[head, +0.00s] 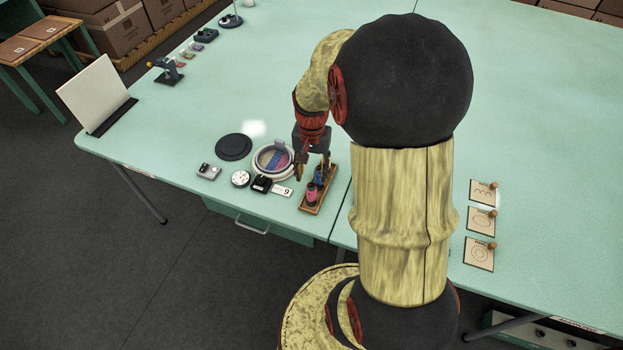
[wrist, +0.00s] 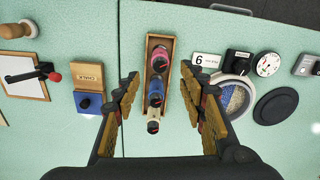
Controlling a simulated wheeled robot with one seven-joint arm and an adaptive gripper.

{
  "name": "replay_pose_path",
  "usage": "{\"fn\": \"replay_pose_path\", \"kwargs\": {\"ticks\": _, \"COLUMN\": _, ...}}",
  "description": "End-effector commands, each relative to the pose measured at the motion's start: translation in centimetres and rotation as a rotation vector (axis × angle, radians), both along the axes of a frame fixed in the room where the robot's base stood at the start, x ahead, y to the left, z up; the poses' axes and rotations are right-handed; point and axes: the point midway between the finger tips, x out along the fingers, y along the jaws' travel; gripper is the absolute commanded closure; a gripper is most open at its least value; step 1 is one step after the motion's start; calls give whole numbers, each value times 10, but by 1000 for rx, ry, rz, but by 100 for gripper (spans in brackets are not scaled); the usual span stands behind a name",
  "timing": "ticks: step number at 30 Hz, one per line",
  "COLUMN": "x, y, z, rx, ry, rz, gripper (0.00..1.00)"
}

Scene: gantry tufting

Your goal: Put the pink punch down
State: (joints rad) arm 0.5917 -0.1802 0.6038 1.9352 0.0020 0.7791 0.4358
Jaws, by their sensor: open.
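The pink punch (head: 311,193) stands at the near end of a wooden rack (head: 318,207) on the green table. In the wrist view the pink punch (wrist: 158,58) sits upright at the top end of the rack, with a blue punch (wrist: 155,92) and a cream punch (wrist: 153,122) in line below it. My gripper (head: 312,170) is open above the rack. In the wrist view its fingers (wrist: 160,80) are spread on both sides of the row, with gaps to the punches. Nothing is held between them.
Left of the rack in the head view are a round hoop (head: 258,170), a card marked 6 (head: 282,191), a black dial box (head: 261,184) and a black disc (head: 233,147). A table seam runs beside the rack.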

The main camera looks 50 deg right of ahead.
Motion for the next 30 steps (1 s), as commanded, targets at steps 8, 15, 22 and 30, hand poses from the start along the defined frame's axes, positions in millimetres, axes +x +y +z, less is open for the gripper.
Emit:
{"fn": "replay_pose_path", "kwargs": {"ticks": 8, "x": 4, "y": 9, "z": 32, "rx": -12, "ry": -19, "rz": 39, "gripper": 58}}
{"fn": "replay_pose_path", "kwargs": {"ticks": 15, "x": 5, "y": 102, "z": 128, "rx": -109, "ry": -173, "rz": 404, "gripper": 58}}
{"fn": "replay_pose_path", "kwargs": {"ticks": 22, "x": -42, "y": 194, "z": 197, "rx": -206, "ry": -350, "rz": 808, "gripper": 58}}
{"fn": "replay_pose_path", "kwargs": {"ticks": 30, "x": -76, "y": 229, "z": 215, "rx": -253, "ry": -442, "rz": 1004, "gripper": 58}}
